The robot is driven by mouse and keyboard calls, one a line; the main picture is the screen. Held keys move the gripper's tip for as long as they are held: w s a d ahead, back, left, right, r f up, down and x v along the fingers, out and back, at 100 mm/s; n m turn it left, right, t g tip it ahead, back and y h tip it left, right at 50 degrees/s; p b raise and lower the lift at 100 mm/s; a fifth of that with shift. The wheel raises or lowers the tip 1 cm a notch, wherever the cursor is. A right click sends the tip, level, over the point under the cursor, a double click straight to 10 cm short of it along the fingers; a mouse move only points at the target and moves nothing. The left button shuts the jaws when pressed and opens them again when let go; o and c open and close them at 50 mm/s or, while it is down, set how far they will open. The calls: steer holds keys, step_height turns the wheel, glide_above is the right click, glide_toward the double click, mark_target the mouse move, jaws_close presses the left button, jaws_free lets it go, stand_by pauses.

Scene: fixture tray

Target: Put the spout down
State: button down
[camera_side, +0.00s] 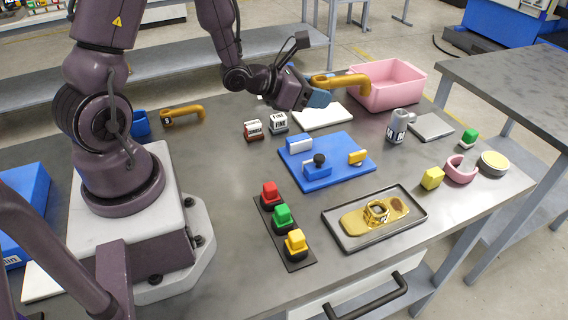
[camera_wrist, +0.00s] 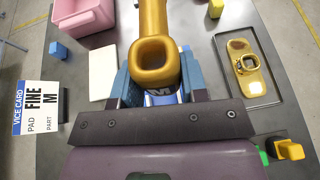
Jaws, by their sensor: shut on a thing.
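My gripper (camera_side: 316,97) is shut on an ochre spout (camera_side: 342,81), a bent tube, and holds it above the table. In the side view its bent end overlaps the near side of the pink bin; in the wrist view the spout (camera_wrist: 153,62) stands clear of the bin. A second ochre spout, marked S (camera_side: 182,114), lies at the back left of the table beside a blue cup (camera_side: 141,123).
The pink bin (camera_side: 398,91) stands at the back, with a white pad (camera_side: 322,116) before it. A blue fixture plate (camera_side: 339,174) with blocks lies mid-table. A dark tray (camera_side: 340,232) holds a yellow-brown part (camera_side: 360,218).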

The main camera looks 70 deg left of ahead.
steer(key=y, duration=0.1)
glide_above(277, 167)
steer(key=w+d, duration=0.1)
steer(key=w, duration=0.2)
step_height(277, 167, down, 7)
steer(key=s, duration=0.2)
steer(key=s+a, duration=0.1)
steer(key=shift+f+n, duration=0.3)
steer(key=shift+f, duration=0.1)
steer(key=shift+f, duration=4.8)
steer(key=shift+f, duration=0.1)
steer(key=shift+f, duration=0.15)
steer(key=c, duration=0.6)
jaws_free()
steer(key=shift+c, duration=0.2)
